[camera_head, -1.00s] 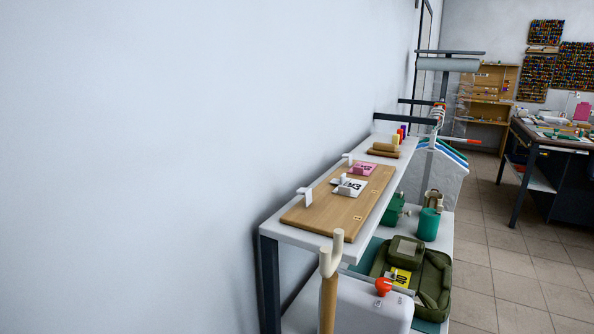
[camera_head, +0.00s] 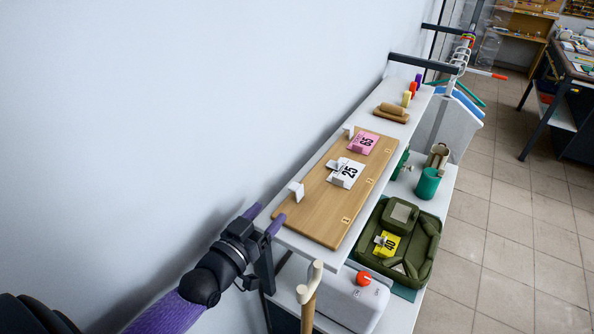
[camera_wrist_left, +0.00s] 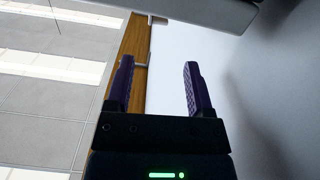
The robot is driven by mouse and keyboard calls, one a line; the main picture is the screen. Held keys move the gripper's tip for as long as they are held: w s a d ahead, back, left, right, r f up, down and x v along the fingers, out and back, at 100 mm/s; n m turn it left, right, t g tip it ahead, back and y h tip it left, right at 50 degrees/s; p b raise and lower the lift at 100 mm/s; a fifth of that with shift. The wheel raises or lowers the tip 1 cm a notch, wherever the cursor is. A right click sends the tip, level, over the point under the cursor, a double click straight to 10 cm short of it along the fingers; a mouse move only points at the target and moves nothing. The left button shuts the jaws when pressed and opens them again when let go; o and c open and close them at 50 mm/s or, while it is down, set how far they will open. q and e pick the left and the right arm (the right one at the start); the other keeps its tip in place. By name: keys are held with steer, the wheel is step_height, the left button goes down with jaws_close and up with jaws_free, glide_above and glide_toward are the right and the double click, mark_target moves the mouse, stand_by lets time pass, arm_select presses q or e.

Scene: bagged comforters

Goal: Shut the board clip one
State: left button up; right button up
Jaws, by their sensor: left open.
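A wooden board (camera_head: 335,205) lies on a white shelf. White clip parts stand along its left edge: a near upright one (camera_head: 296,190), one at the card marked 25 (camera_head: 347,174), and a far one (camera_head: 348,131) by the pink card (camera_head: 362,143). I cannot tell which is clip one. My left gripper (camera_head: 263,218) is open and empty, its purple fingers just left of the board's near end. My right gripper is not in view.
The wall (camera_head: 150,120) runs close along the shelf's left side. A pale wooden fork-topped post (camera_head: 312,290) stands at the near end. Below are a green bag (camera_head: 415,250) and a teal cup (camera_head: 428,183). Open floor (camera_head: 490,240) lies right.

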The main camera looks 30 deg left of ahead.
mark_target(291, 189)
arm_select(q)
steer(key=w, duration=0.4)
steer(key=shift+d+r, duration=0.1)
steer(key=shift+d, duration=0.15)
steer(key=w, duration=0.3)
steer(key=shift+w+d+f, duration=0.1)
steer(key=shift+w+f, duration=0.1)
steer(key=shift+w, duration=0.05)
steer(key=shift+w+d, duration=0.1)
steer(key=shift+w, duration=0.4)
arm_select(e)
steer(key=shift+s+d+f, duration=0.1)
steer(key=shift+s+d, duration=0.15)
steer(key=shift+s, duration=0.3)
arm_select(q)
steer(key=shift+c, duration=0.2)
